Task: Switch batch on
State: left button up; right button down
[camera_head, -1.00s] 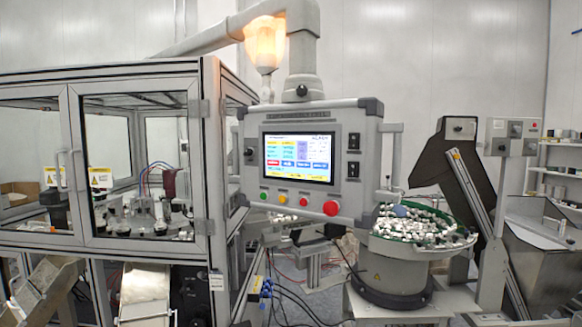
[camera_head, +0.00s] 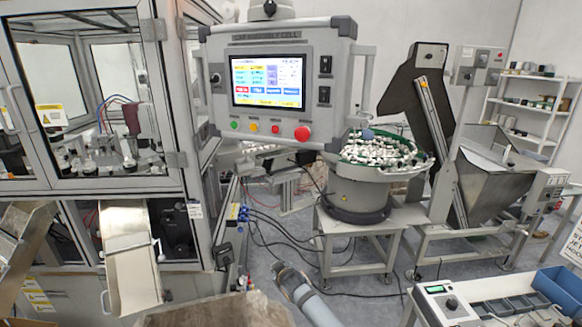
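The grey control panel (camera_head: 345,60) hangs from an overhead arm in the upper middle. Its lit touchscreen (camera_head: 268,81) shows coloured rows and a bottom row of red and blue buttons; the text is too small to read. Right of the screen are two black switches, an upper one (camera_head: 325,65) and a lower one (camera_head: 323,96); their positions and labels cannot be read. A round knob (camera_head: 215,78) is on the left. Below are a green button (camera_head: 235,125), a yellow button (camera_head: 253,127), a red button (camera_head: 275,129) and a large red mushroom button (camera_head: 303,133). Neither gripper shows.
A framed glass machine enclosure (camera_head: 160,60) fills the left, with a metal chute (camera_head: 132,260) below. A bowl feeder (camera_head: 357,195) of white caps stands right of the panel. A steel hopper (camera_head: 495,180) is behind. A bench with a small controller (camera_head: 440,302) and blue bin (camera_head: 560,290) is lower right.

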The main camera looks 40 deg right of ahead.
aim_at(291, 92)
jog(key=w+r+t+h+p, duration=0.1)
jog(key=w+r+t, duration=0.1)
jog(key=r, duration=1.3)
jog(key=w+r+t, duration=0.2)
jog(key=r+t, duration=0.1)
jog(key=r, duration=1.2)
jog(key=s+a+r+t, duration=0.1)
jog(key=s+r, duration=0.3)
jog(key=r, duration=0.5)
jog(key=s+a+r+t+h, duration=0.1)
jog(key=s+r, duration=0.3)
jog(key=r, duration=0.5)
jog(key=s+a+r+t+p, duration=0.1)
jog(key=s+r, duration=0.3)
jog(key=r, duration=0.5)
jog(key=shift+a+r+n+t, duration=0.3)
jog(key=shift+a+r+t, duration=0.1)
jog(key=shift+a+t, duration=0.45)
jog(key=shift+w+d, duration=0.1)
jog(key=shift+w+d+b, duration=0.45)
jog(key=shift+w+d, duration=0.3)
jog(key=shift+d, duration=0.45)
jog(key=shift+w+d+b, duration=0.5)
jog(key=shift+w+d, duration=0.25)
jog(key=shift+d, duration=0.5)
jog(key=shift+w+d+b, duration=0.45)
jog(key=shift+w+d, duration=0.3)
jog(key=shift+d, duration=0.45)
